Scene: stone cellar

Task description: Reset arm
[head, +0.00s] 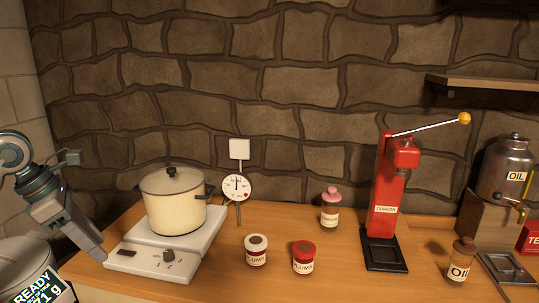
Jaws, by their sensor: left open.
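My left gripper (92,246) reaches in from the left and points down and to the right. It is open, with nothing seen between its fingers. Its tips are just left of the white hot plate (150,258), near the table's left edge; I cannot tell if they touch. A cream pot (176,212) with its lid on stands on the hot plate, clear of the gripper. My right gripper is not in view.

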